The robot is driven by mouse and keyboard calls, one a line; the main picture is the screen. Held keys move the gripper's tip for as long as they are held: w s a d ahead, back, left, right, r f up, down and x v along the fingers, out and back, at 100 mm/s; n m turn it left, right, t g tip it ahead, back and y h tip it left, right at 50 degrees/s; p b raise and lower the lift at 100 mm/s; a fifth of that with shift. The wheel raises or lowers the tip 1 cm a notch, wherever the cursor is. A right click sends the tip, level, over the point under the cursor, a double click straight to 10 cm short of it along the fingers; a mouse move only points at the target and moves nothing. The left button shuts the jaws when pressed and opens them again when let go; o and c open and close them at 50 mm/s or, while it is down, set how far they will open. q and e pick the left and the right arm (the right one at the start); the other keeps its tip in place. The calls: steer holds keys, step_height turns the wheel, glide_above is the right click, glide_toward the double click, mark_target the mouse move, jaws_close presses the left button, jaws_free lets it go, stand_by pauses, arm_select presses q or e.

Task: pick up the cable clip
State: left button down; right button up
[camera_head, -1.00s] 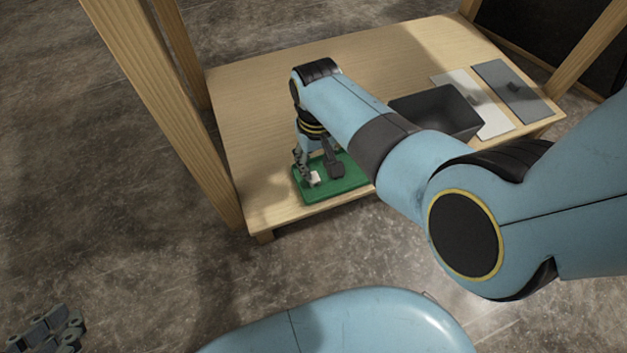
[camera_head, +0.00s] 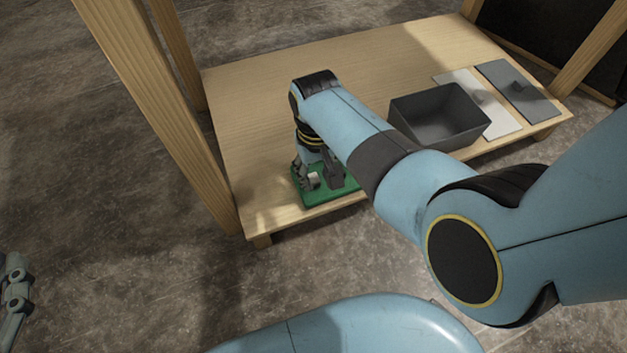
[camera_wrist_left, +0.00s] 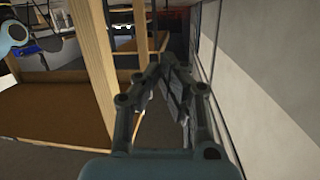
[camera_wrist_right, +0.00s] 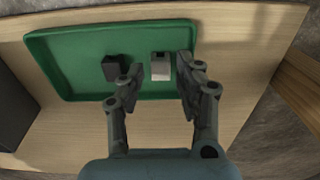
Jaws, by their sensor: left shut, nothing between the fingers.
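The green tray (camera_wrist_right: 60,60) lies on the table and holds two small parts, a pale block with a dark notch (camera_wrist_right: 160,68) and a dark block (camera_wrist_right: 112,68). I cannot tell for sure which is the cable clip; the pale one looks likelier. My right gripper (camera_wrist_right: 160,78) points down over the tray, open, with the pale block showing between its fingertips and the dark block outside them. I cannot tell whether the fingers touch it. The right gripper also shows in the head view (camera_head: 318,178). My left gripper (camera_wrist_left: 165,66) is shut and empty, away from the table.
On the wooden table (camera_head: 270,90), a dark grey bin (camera_head: 440,112) stands right of the tray, with a white panel (camera_head: 490,110) and a grey panel (camera_head: 518,90) beyond. A wooden post (camera_head: 150,100) rises at the table's left. The table's back left is clear.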

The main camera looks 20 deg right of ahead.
mark_target(314, 181)
steer(key=shift+s+f+b, duration=0.1)
steer(key=shift+f+b, duration=0.5)
steer(key=shift+f, duration=0.1)
steer(key=shift+f+b, duration=0.65)
arm_select(q)
steer(key=w+d+r+m+t+h, duration=0.1)
steer(key=r+t, duration=0.3)
steer(key=r, duration=0.4)
steer(key=w+d+r+m+t+h, duration=0.1)
steer(key=w+r+t+h, duration=0.1)
steer(key=r, duration=0.6)
steer(key=shift+w+r+t, duration=0.35)
steer(key=shift+w+t, duration=0.55)
arm_select(e)
steer(key=c, duration=0.5)
